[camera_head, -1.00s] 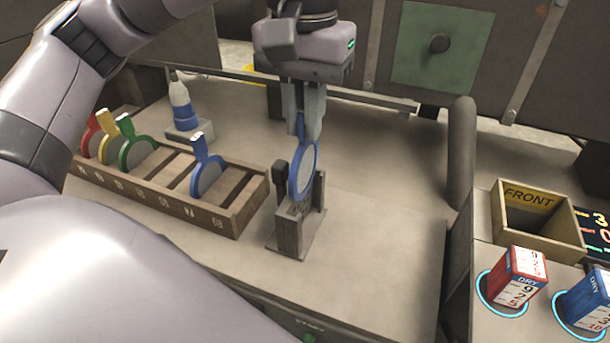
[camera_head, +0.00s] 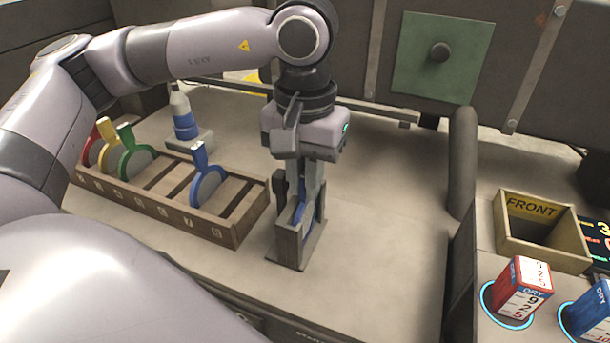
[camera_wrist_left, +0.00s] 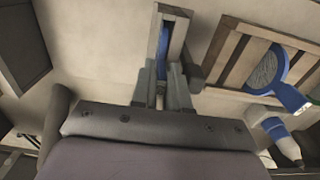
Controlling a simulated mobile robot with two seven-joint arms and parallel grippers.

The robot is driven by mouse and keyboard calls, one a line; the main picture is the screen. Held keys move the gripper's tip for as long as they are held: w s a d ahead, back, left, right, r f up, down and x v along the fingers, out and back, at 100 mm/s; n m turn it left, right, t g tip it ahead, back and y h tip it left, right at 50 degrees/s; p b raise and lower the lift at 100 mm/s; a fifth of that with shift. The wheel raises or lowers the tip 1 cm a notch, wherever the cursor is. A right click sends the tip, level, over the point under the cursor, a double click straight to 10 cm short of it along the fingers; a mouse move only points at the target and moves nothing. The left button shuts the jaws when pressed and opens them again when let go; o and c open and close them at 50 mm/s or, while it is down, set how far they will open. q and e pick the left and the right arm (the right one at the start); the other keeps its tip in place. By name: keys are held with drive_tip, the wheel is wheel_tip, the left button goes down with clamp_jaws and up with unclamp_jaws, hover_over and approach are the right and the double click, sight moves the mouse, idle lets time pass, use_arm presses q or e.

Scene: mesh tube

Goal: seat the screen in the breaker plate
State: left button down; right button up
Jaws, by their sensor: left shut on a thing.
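My left gripper (camera_head: 306,196) points down and is shut on a blue-rimmed screen (camera_head: 299,214). The screen is upright and its lower part is down inside a grey slotted holder (camera_head: 288,247), which I take for the breaker plate stand. The fingers hide much of the screen, so I cannot tell whether it rests on the bottom. In the left wrist view, the fingers (camera_wrist_left: 162,92) hold the blue rim (camera_wrist_left: 163,50) between the holder's walls. My right gripper is not in view.
A wooden rack (camera_head: 150,205) at left holds red, yellow and green screens and another blue screen (camera_head: 207,186). A bottle (camera_head: 184,118) stands behind it. A grey post (camera_head: 462,160), an open FRONT box (camera_head: 534,208) and red (camera_head: 518,287) and blue blocks are at right.

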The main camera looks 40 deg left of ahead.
use_arm(q)
drive_tip(key=c, duration=1.4)
unclamp_jaws()
drive_tip(key=shift+f, duration=0.1)
drive_tip(key=shift+r+p, duration=0.35)
drive_tip(key=shift+r, duration=0.05)
wheel_tip(320, 180, up, 12)
drive_tip(key=shift+f+p, duration=0.2)
drive_tip(key=shift+p, duration=0.25)
